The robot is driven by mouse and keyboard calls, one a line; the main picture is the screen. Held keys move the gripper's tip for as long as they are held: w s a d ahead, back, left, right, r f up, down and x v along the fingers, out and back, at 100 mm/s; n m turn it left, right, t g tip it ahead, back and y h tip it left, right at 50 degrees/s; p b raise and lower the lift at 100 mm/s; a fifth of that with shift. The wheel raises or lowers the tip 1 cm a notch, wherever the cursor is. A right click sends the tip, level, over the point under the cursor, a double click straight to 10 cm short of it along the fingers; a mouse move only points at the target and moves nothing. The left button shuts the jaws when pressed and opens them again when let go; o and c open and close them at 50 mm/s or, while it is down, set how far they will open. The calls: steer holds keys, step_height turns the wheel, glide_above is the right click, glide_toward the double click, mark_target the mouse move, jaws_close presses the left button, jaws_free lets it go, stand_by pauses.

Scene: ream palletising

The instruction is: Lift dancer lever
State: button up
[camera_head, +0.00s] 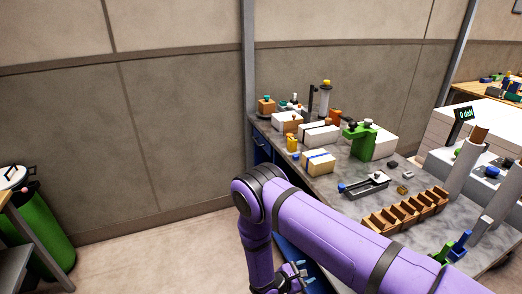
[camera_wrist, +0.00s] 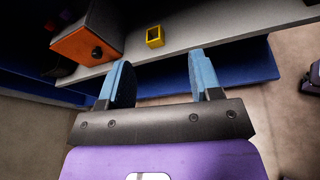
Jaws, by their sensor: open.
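My gripper (camera_wrist: 158,84) is open and empty in the wrist view, its two blue fingers spread apart. It points toward the underside and edge of a bench, with nothing between the fingers. In the head view my purple arm reaches down in front of the bench, and my gripper (camera_head: 297,272) shows small and partly hidden near the floor at the bench's left side. I cannot make out a dancer lever for certain in either view.
The grey bench (camera_head: 335,188) carries boxes, a green device (camera_head: 361,138), a row of brown bins (camera_head: 405,211) and a black clamp-like fixture (camera_head: 365,186). A green bin (camera_head: 40,240) stands far left. The wrist view shows an orange block (camera_wrist: 88,45) and a yellow square piece (camera_wrist: 155,37).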

steer(key=w+d+r+m+g, duration=0.1)
steer(key=w+r+m+g, duration=0.2)
steer(key=r, duration=0.8)
steer(key=w+d+r+m+g, duration=0.1)
steer(key=w+r+m+g, duration=0.2)
steer(key=r, duration=0.8)
steer(key=s+d+r+m+g+y, duration=0.1)
steer(key=s+d+r+m+y, duration=0.15)
steer(key=r, duration=0.75)
steer(key=s+d+r+m+g+y, duration=0.15)
steer(key=d+r+m, duration=0.25)
steer(key=r, duration=0.7)
steer(key=s+d+r+m+t+y, duration=0.1)
steer(key=s+d+r+m+y, duration=0.15)
steer(key=s+r, duration=0.35)
steer(key=s+d+r+m+t+y, duration=0.1)
steer(key=s+d+r+m+y, duration=0.2)
steer(key=r, duration=0.6)
steer(key=s+r+m+t+y, duration=0.1)
steer(key=s+r+t, duration=0.1)
steer(key=s, duration=0.6)
steer(key=s+r+m+t+y, duration=0.1)
steer(key=s+r+t+y, duration=0.1)
steer(key=s+r, duration=0.3)
steer(key=s+d, duration=0.1)
steer(key=s, duration=0.3)
steer(key=shift+m, duration=0.4)
steer(key=shift+s+r, duration=0.1)
